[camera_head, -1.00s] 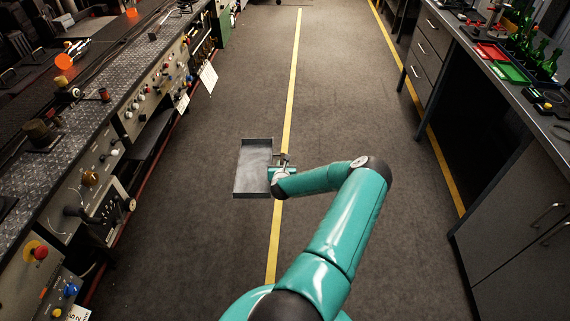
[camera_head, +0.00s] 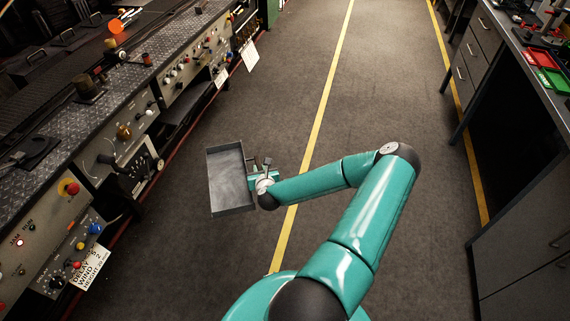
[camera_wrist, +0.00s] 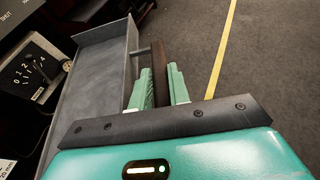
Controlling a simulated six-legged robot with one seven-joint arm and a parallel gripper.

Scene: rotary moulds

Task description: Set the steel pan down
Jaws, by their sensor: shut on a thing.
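The steel pan (camera_head: 232,182) is a grey, shallow, rectangular open tray that looks empty. It is held out over the aisle floor, left of the yellow line, in the head view. My gripper (camera_head: 262,170) is at the pan's right side. In the wrist view the pan (camera_wrist: 92,88) is on the left. There my gripper's green fingers (camera_wrist: 160,88) are shut around the pan's side handle, a dark upright bar between them. The pan's underside is hidden.
A long machine bench with a ribbed metal top (camera_head: 62,133) runs along the left, with knobs, levers and a dial panel on its front. A dark workbench (camera_head: 520,75) with drawers and red and green trays stands on the right. The grey aisle floor (camera_head: 380,120) between them is clear.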

